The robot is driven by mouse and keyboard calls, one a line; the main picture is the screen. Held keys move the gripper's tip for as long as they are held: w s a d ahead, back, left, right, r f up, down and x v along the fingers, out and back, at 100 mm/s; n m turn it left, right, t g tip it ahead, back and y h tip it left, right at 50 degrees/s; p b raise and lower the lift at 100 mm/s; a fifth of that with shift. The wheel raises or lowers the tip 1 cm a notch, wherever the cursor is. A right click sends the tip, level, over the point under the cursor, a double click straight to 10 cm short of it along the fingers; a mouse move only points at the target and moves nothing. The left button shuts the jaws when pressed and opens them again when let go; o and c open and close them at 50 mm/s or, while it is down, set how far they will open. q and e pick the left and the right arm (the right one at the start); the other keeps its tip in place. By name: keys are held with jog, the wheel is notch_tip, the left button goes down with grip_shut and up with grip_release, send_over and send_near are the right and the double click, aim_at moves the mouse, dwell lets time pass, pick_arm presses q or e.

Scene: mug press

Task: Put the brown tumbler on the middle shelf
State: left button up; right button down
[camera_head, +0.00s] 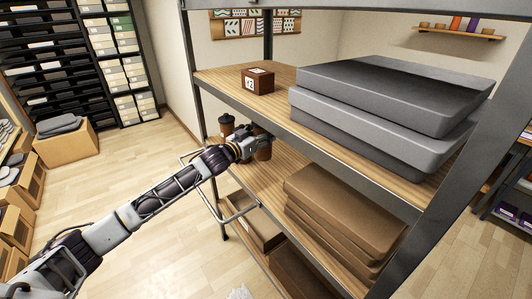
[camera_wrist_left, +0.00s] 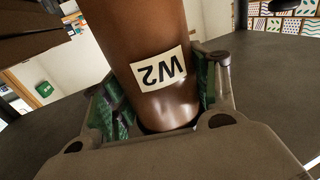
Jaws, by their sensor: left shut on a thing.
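The brown tumbler (camera_head: 263,151) is in my left gripper (camera_head: 255,146), at the left part of the middle shelf (camera_head: 257,180). In the left wrist view, the tumbler (camera_wrist_left: 150,60) stands between the two green-padded fingers and carries a white "W2" label, upside down in that view. The left gripper (camera_wrist_left: 160,105) is shut on it. I cannot tell whether its base touches the shelf. A similar brown vessel (camera_head: 226,124) stands on the same shelf, farther back and left. My right gripper is not in view.
The top shelf (camera_head: 222,80) lies above the gripper and holds a small brown box (camera_head: 257,80) and stacked grey bins (camera_head: 385,100). Flat brown cardboard boxes (camera_head: 345,205) fill the middle shelf's right part. A metal post (camera_head: 191,60) stands at the left corner.

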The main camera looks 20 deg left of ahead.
aim_at(258, 158)
pick_arm(q)
jog(key=shift+f, duration=2.8)
jog(key=shift+f, duration=1.9)
jog(key=shift+f, duration=0.15)
jog(key=o, duration=1.2)
